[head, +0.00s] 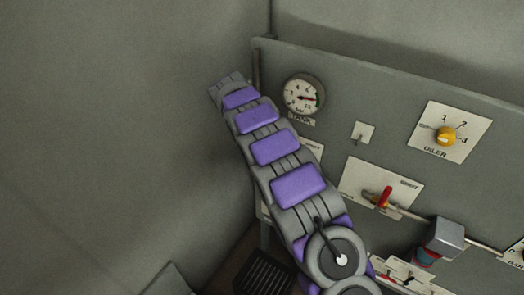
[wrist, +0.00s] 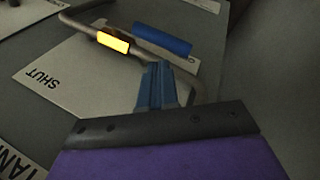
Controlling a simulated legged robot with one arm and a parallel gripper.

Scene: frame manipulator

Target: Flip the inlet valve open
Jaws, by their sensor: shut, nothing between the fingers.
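In the wrist view, my gripper (wrist: 158,70) is shut and empty, its blue fingers close together. Its tips are just below a blue cylindrical grip (wrist: 162,39), which looks like a valve handle. A bent grey bar (wrist: 75,23) with a glowing yellow band (wrist: 110,42) runs behind the fingers. I cannot tell whether the fingers touch it. Behind these is a pale plate (wrist: 85,85) marked SHUT, upside down here. No inlet label is readable.
The grey panel (head: 385,100) also carries a yellow OILER knob (head: 446,135), a small toggle (head: 361,133), a red lever (head: 384,197) and a grey block (head: 446,237) on a rod. A bare wall (head: 120,110) stands close on the left.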

